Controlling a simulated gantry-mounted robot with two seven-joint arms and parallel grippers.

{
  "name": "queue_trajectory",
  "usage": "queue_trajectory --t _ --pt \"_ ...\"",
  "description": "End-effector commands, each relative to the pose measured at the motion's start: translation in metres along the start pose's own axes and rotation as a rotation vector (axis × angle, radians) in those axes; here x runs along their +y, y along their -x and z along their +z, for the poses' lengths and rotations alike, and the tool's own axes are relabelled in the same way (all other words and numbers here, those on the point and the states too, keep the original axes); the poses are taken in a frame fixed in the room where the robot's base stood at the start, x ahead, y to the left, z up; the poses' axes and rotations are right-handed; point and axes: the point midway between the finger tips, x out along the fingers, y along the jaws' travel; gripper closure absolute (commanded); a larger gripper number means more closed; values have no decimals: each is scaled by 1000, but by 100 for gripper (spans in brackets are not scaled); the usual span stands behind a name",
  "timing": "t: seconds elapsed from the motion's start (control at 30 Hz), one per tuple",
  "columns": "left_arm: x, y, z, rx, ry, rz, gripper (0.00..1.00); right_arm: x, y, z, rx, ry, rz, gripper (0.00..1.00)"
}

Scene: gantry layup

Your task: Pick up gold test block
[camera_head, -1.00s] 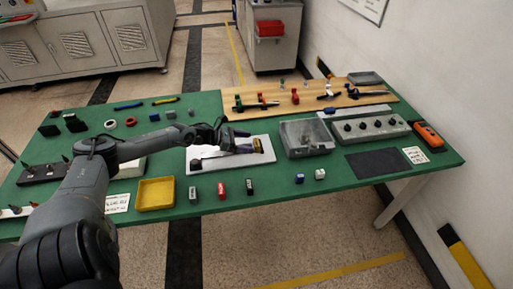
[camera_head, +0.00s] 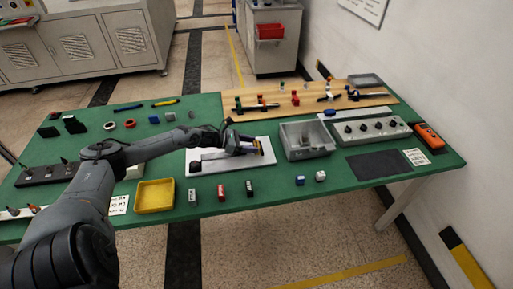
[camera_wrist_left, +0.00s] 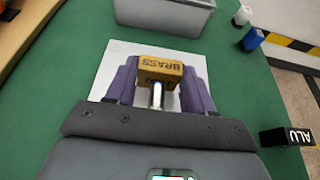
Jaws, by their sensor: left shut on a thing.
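The gold test block (camera_wrist_left: 160,71), marked BRASS, sits between the purple fingers of my left gripper (camera_wrist_left: 160,82) in the left wrist view. The fingers are shut on its two sides. In the head view my left gripper (camera_head: 250,146) is over the right part of a white plate (camera_head: 235,183), and the gold block shows as a small yellowish patch at the fingertips. I cannot tell whether the block touches the plate. A shiny metal pin (camera_wrist_left: 157,96) shows just in front of the block. My right gripper is not in view.
A grey bin (camera_head: 305,140) stands right of the plate. A yellow tray (camera_head: 154,195) is at the front left. Small blocks, including a red one (camera_head: 221,193) and a black ALU block (camera_wrist_left: 287,136), stand along the front edge. A wooden board (camera_head: 350,97) with tools lies behind.

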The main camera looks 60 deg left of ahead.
Motion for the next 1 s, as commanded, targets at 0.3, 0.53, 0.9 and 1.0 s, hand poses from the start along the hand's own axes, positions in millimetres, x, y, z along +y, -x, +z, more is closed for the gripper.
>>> queue_trajectory --t 0.3,0.53,0.9,1.0 --pt "0 0 2 -3 -2 0 93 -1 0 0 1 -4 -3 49" --pt "1 4 11 -3 -5 1 93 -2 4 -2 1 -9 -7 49" --pt "-15 9 58 -3 -5 -4 93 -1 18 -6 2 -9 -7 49" --pt "-30 0 74 -5 -5 -4 93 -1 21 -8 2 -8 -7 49"
